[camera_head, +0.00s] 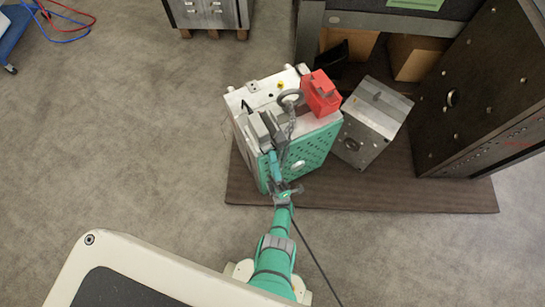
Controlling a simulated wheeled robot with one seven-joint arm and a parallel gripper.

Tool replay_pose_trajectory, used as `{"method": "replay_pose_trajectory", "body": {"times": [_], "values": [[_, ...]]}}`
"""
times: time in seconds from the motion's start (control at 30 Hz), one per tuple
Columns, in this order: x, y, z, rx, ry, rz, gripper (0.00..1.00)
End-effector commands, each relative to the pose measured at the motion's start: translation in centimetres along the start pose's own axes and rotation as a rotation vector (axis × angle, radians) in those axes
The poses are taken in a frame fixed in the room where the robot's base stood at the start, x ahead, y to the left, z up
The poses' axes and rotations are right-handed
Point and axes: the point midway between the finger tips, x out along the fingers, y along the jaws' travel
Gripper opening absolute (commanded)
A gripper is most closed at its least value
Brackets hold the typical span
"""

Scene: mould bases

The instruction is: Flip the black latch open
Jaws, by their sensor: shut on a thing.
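The mould base (318,150) is a block with a teal face and a white upper part, standing on a brown mat. My gripper (254,112) is at the left part of its top, reached by my teal arm from below. A small dark piece, which looks like the black latch (247,106), shows on the white top right at the gripper's tips. The gripper is shut on it. The grey gripper body and wrist hide much of the contact, and the latch is too small to tell its exact angle.
A red block (321,93) and a dark lifting ring with chain (290,98) are on top, right of my gripper. A grey mould block (372,122) leans close on the right. A large dark plate (485,90) stands farther right. Floor at left is clear.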

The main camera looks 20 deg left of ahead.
Motion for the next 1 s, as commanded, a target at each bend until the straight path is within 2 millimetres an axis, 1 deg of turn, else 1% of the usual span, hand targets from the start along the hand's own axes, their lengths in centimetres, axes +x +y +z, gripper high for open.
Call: {"method": "replay_pose_trajectory", "body": {"times": [0.03,0.07,0.1,0.13,0.5,0.9,1.0], "values": [[-0.1,0.1,-0.1,0.001,0.002,0.001,0.0],[-0.1,0.1,-0.1,0.001,0.002,0.001,0.13],[-0.1,0.0,-0.1,0.001,0.002,0.001,0.23],[-0.1,0.0,-0.1,0.001,0.002,0.001,0.27],[-0.1,0.0,0.0,0.0,0.001,-0.001,0.27],[-1.1,0.0,0.0,0.001,0.0,-0.001,0.27],[-1.5,0.3,-0.1,0.001,0.0,0.0,0.27]]}}
